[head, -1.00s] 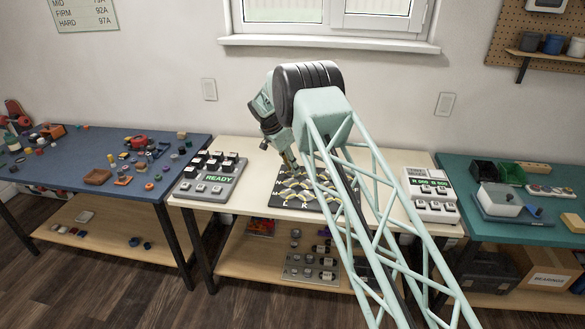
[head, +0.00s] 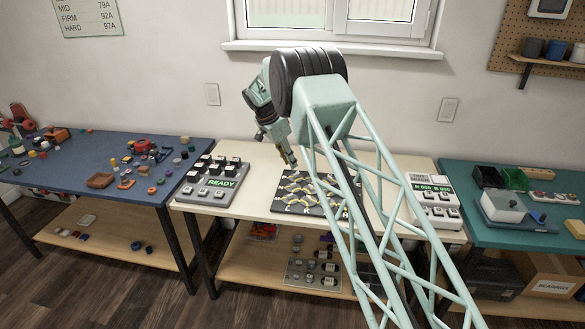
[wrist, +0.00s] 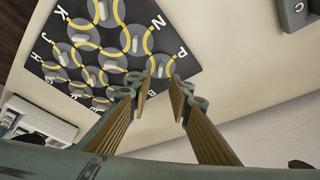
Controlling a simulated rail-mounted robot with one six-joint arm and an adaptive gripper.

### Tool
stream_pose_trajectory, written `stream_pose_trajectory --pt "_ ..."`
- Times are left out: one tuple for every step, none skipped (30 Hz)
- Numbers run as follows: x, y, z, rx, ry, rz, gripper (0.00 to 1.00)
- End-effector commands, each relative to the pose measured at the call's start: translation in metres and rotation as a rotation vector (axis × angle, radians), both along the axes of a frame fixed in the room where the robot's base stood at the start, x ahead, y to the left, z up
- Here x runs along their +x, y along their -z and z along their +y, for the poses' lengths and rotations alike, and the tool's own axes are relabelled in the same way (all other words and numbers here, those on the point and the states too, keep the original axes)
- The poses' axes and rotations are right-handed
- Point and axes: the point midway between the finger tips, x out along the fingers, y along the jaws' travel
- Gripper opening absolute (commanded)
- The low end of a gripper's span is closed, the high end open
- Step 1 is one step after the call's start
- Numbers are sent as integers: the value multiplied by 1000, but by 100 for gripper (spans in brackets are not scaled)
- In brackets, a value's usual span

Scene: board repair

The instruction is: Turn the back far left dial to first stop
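The dial board (head: 268,211) is a black plate on the cream middle table, with grey dials, yellow arcs and white letters. In the wrist view the board (wrist: 183,66) fills the upper left. The dial at its back left corner (wrist: 158,64), by the letter P, shows a pale handle just beyond my fingertips. My gripper (head: 291,161) points down near the board's back left part in the head view. In the wrist view its two fingers (wrist: 163,76) stand apart with nothing between them. Contact with the dial is not visible. My arm hides the board's right part in the head view.
A grey keypad reading READY (head: 211,192) stands left of the board. A white box with a green display (head: 432,205) stands to its right. The wall and window sill (head: 330,48) are behind. Bare tabletop (head: 245,160) lies between keypad and board.

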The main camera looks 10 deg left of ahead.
Motion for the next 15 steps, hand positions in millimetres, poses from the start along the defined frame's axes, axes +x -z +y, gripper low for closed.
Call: stream_pose_trajectory --pt "-2 -8 2 1 0 -1 19" --pt "-3 -12 4 1 0 -1 19" --pt "-4 -17 5 1 0 -1 19" --pt "-5 -20 6 1 -1 -1 19" --pt "-6 -23 8 1 -1 -1 19" --pt "-7 -27 9 1 0 -1 19" --pt "-8 -29 10 0 0 0 19" --pt "-9 -32 11 1 0 1 19" --pt "-10 -35 12 1 0 1 19" --pt "-10 -37 12 1 0 1 19" --pt "-11 -39 13 1 0 1 19" --pt "-11 -41 14 1 0 1 19" --pt "-12 -42 14 1 0 1 19" --pt "-12 -43 14 1 0 1 19" --pt "-12 -44 15 1 0 1 19"
